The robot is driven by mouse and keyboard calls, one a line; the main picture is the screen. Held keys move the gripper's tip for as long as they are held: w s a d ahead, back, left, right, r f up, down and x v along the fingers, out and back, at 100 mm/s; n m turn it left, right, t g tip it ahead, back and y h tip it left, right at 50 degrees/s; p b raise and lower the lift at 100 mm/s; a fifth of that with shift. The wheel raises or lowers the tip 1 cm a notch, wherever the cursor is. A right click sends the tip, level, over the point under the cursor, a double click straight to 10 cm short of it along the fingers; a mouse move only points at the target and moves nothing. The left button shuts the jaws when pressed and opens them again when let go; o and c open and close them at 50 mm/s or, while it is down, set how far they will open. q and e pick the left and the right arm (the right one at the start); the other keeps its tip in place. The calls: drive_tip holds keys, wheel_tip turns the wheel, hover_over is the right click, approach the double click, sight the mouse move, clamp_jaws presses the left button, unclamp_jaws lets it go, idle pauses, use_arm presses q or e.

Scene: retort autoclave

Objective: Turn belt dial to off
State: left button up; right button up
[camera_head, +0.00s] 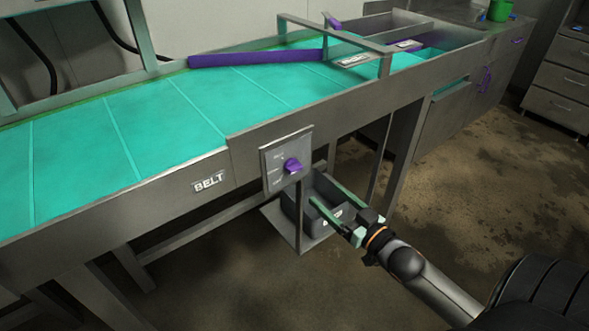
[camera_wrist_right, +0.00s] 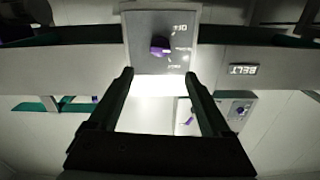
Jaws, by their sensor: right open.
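The belt dial (camera_head: 292,166) is a purple knob on a grey plate (camera_head: 272,178) fixed to the front of the conveyor frame. In the right wrist view the dial (camera_wrist_right: 160,46) sits on its plate beyond the fingertips, with small markings beside it that are too blurred to read in full. My right gripper (camera_head: 326,203) is open and empty, below and to the right of the dial in the head view. In the right wrist view its two fingers (camera_wrist_right: 158,80) stand apart, and the dial lies between their lines, not touched. My left gripper is not in view.
The teal conveyor belt (camera_head: 130,122) runs above the dial, with a BELT label (camera_head: 209,181) left of it. A dark bin (camera_head: 297,206) on a shelf stands below the dial, behind my right fingers. Floor at the right is open.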

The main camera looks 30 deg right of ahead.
sight(297, 170)
drive_tip(key=w, duration=0.8)
drive_tip(key=w+a, duration=0.1)
drive_tip(key=w, duration=0.3)
drive_tip(key=shift+c, duration=0.2)
clamp_jaws()
idle(0.4)
